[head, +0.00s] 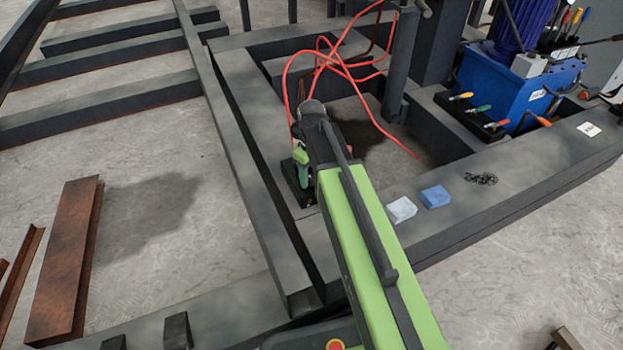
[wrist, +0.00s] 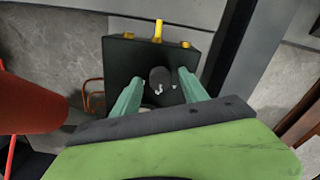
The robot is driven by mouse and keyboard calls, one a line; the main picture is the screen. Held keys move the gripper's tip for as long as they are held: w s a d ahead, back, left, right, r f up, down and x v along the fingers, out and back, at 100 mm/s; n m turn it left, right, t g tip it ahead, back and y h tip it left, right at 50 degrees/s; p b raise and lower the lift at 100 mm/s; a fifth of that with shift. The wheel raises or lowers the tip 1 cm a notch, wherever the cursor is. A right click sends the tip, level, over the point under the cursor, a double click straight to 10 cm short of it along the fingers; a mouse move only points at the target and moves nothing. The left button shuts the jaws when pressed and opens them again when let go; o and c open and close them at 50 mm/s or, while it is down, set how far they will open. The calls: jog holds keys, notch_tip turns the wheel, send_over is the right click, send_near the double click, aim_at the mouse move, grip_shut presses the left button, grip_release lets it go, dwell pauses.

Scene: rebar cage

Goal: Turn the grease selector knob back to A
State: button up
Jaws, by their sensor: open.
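A black box (wrist: 118,62) with yellow fittings on its top edge fills the middle of the wrist view. A dark round knob (wrist: 160,77) sits on its face, with small white marks below it that are too small to read. My gripper (wrist: 160,80) is open, one teal finger on each side of the knob, with gaps visible; I cannot tell how far the fingertips are from the face. In the head view my gripper (head: 302,164) is at the black box (head: 290,186) on the dark beams, and my arm hides the knob.
Red hoses (head: 345,68) loop behind the box. A white block (head: 401,209), a blue block (head: 435,196) and a dark chain (head: 481,178) lie on the beam to the right. A blue pump unit (head: 520,88) with levers stands at the upper right.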

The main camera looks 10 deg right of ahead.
aim_at(312, 178)
grip_shut()
jog(key=shift+n, duration=0.8)
grip_release()
notch_tip(312, 178, up, 18)
jog(key=p, duration=1.7)
jog(key=shift+f, duration=0.25)
